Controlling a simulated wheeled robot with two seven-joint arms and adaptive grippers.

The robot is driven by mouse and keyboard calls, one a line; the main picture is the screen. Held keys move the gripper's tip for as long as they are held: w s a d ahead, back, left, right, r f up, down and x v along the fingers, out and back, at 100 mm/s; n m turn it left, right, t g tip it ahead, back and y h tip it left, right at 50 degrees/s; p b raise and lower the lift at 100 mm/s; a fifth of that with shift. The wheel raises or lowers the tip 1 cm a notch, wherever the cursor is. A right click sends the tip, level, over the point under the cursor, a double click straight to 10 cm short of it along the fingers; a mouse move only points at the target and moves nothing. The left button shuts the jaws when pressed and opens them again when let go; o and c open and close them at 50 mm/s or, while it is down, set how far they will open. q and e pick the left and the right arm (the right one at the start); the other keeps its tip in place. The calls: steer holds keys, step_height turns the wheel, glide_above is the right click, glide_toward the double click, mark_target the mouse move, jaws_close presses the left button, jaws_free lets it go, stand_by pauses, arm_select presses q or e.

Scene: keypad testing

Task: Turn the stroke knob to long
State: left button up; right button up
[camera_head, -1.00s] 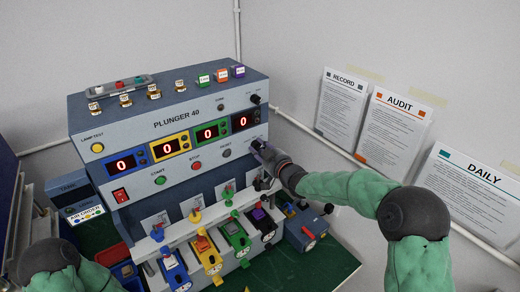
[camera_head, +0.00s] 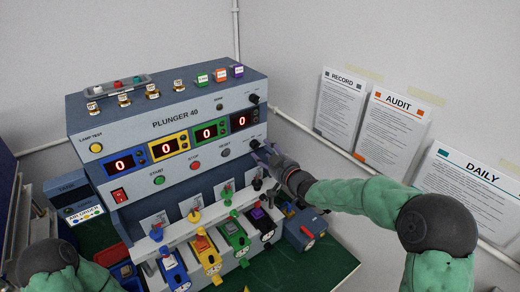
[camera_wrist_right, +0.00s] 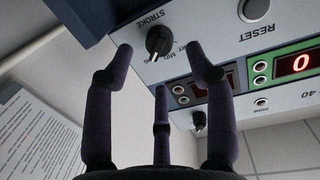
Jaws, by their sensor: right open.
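The stroke knob (camera_wrist_right: 158,41) is a black round knob on the grey panel, under the word STROKE, in the right wrist view. Parts of the MID and other setting labels show beside it; I cannot clearly tell which setting it points to. In the head view the knob (camera_head: 254,143) is small at the panel's lower right. My right gripper (camera_head: 263,152) is just in front of it. In the right wrist view its dark fingers (camera_wrist_right: 161,68) are spread, with the knob between and beyond the tips, seemingly untouched. My left gripper is out of view; only my left arm shows at lower left.
The Plunger 40 machine (camera_head: 175,122) has red displays and several buttons. The RESET button (camera_wrist_right: 255,9) is near the stroke knob. Another black knob (camera_head: 254,99) sits higher on the panel. Coloured plunger fixtures (camera_head: 206,252) stand below. Posters (camera_head: 398,130) hang on the right wall.

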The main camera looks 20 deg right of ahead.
steer(key=v, duration=0.7)
steer(key=shift+s, duration=0.3)
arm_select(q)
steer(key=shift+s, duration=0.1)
arm_select(e)
steer(key=shift+d, duration=0.1)
